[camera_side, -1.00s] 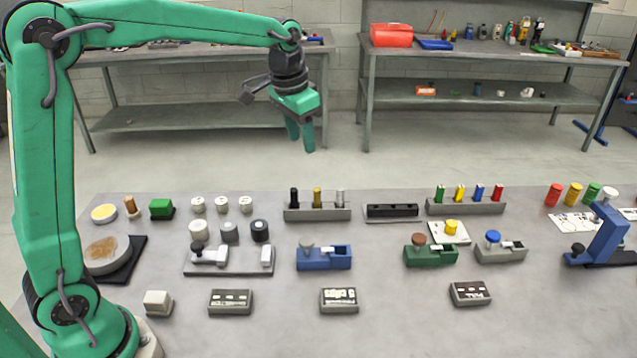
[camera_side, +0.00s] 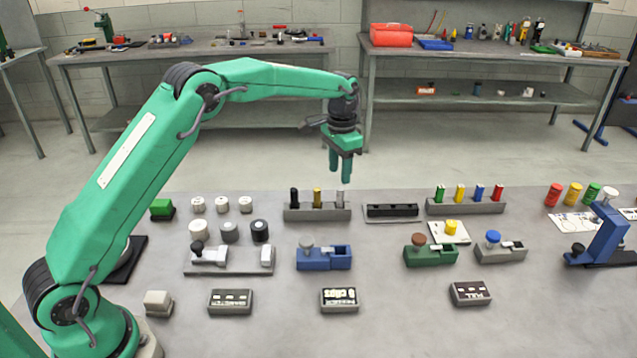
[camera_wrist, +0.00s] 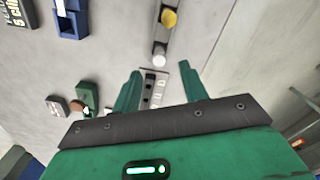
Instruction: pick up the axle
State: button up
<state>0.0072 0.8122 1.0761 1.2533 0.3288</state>
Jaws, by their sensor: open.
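No part is labelled as the axle. Three upright rods stand in a grey rack (camera_side: 305,214): a black rod (camera_side: 294,198), a gold rod (camera_side: 317,198) and a silver rod (camera_side: 340,198). I cannot tell for certain which is the axle. My gripper (camera_side: 340,173) is open, points down, and appears above the silver rod's end of the rack in the side view. In the wrist view my two green fingers (camera_wrist: 159,88) are apart with nothing held. The silver rod (camera_wrist: 159,55) and gold rod (camera_wrist: 168,18) show beyond the fingertips; the black rod is not in that view.
A black slotted block (camera_side: 392,211) lies right of the rack. A blue fixture (camera_side: 324,258), a green fixture (camera_side: 431,256) and a grey tray (camera_side: 230,268) stand nearer the front. Another rack (camera_side: 466,207) holds several coloured pegs. Bare tabletop lies between the rows.

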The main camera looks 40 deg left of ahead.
aim_at(340, 189)
jog(key=shift+f, duration=0.1)
jog(key=shift+d+f, duration=0.15)
jog(key=shift+f, duration=3.65)
jog(key=shift+c, duration=0.4)
jog(key=shift+w, duration=0.1)
grip_shut()
